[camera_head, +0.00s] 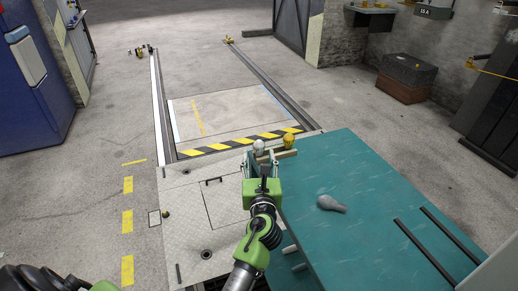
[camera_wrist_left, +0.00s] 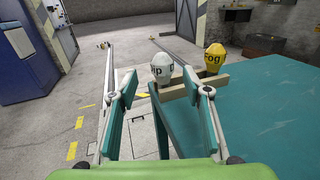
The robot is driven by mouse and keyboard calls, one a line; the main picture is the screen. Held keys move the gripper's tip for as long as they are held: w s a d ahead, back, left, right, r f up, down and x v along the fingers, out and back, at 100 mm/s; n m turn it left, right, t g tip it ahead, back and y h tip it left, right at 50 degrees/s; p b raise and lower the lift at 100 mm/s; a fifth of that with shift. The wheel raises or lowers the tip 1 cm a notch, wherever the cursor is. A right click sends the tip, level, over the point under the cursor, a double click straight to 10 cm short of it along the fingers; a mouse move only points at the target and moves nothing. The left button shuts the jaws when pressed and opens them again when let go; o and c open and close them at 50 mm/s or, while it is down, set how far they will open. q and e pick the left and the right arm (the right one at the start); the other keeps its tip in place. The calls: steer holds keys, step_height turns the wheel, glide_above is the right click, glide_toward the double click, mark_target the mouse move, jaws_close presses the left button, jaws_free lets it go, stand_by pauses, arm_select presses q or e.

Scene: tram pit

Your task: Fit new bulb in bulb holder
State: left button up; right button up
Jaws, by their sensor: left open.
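My left gripper (camera_head: 262,159) is open at the edge of the teal table, its fingers pointing away from me. In the left wrist view its spread fingers (camera_wrist_left: 160,84) frame a white bulb-shaped piece (camera_wrist_left: 162,67) with dark lettering; I see no contact. That white piece (camera_head: 258,147) and a yellow one (camera_head: 289,139) stand upright, side by side, at a pale wooden bar (camera_wrist_left: 193,87). The yellow piece (camera_wrist_left: 214,57) is lettered too and lies right of the fingers. A grey bulb (camera_head: 330,203) lies on its side on the table. I cannot tell which part is the bulb holder. My right gripper is not in view.
The teal table (camera_head: 370,220) is mostly bare, with two dark bars (camera_head: 425,250) at its right. Left of it is a pale floor plate (camera_head: 190,215). A yellow-black striped edge (camera_head: 240,143) and rails lie beyond. A blue cabinet (camera_head: 35,75) stands far left.

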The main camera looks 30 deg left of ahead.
mark_target(259, 149)
arm_select(q)
steer(key=shift+x, duration=3.55)
steer(key=shift+d+r, duration=0.15)
steer(key=shift+d, duration=0.05)
steer(key=c, duration=1.1)
